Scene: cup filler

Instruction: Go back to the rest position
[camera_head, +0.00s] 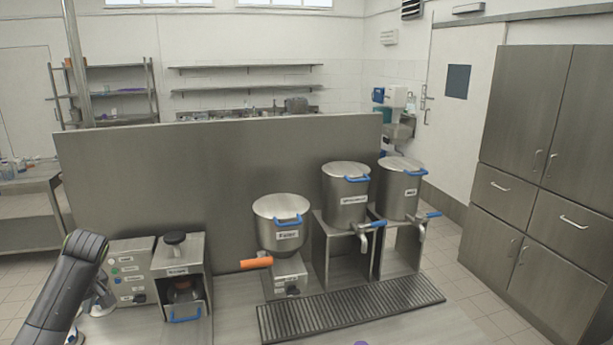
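My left arm (65,288) comes in at the lower left, in front of the control box. Light parts show beside its dark link, but no gripper fingers can be made out. My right arm and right gripper are not in view. A steel funnel-shaped dispenser (282,214) with an orange handle stands at the middle of the counter. Two lidded steel pots with blue-handled taps, a left pot (345,190) and a right pot (399,185), stand on raised stands. A small purple thing (360,343) is cut off by the bottom edge.
A control box (132,268) and a steel machine with a black knob (174,240) stand at the counter's left. A drip grate (350,308) lies in front of the dispensers. A steel panel (200,170) rises behind. Cabinets (540,190) stand at right.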

